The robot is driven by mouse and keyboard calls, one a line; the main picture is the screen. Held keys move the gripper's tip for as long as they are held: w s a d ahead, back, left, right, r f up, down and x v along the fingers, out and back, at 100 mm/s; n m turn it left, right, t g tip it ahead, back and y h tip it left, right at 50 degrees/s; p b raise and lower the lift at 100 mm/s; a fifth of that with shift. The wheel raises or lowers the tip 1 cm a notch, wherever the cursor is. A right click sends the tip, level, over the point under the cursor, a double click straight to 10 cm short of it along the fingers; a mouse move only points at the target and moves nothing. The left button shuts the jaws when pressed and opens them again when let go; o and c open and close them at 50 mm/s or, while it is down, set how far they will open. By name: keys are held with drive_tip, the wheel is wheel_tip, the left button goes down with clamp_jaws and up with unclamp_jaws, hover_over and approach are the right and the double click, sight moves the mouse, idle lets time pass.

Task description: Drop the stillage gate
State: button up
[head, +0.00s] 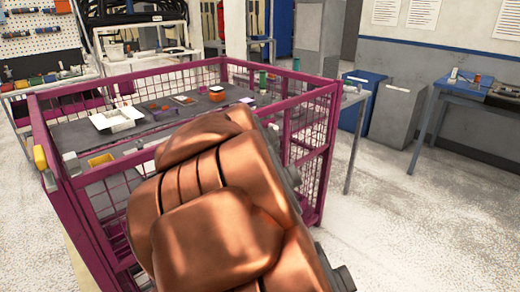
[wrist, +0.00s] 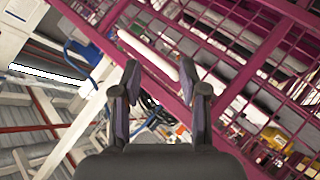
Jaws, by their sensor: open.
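The stillage (head: 290,104) is a magenta frame cage with wire mesh sides, standing in the middle of the head view. My copper-coloured arm covers much of its near side there, so I cannot tell which panel is the gate or how it stands. In the wrist view, magenta rails and mesh (wrist: 255,68) run diagonally beyond my gripper (wrist: 160,78). My gripper is open, with nothing between its two fingers. The rails appear behind the fingers; I cannot tell whether they touch. My gripper is hidden in the head view.
A yellow piece (head: 40,157) sits at the stillage's left corner post. A dark worktop with a white tray (head: 115,119) and small items shows through and beyond the cage. A blue table (head: 460,92) and grey cabinet (head: 397,112) stand right. Floor (head: 430,220) at right is clear.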

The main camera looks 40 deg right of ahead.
drive_tip(key=shift+w+d+f+n+t+y+b, duration=0.15)
drive_tip(key=shift+w+d+f+n+t+b, duration=0.35)
drive_tip(key=shift+w+d+n+t+b, duration=1.45)
drive_tip(key=shift+w+d+f+n+t+y+b, duration=0.2)
drive_tip(key=shift+w+d+f+n+t+b, duration=0.25)
drive_tip(key=shift+w+d+n+t+b, duration=1.45)
drive_tip(key=shift+w+d+f+n+t+y+b, duration=0.15)
drive_tip(key=shift+w+d+f+n+t+b, duration=0.35)
drive_tip(key=shift+w+d+n+t+b, duration=1.45)
drive_tip(key=shift+w+d+n+g+b, duration=0.4)
drive_tip(key=shift+w+d+g+b, duration=0.3)
drive_tip(key=shift+w+d+b, duration=0.2)
drive_tip(key=shift+a, duration=0.1)
clamp_jaws()
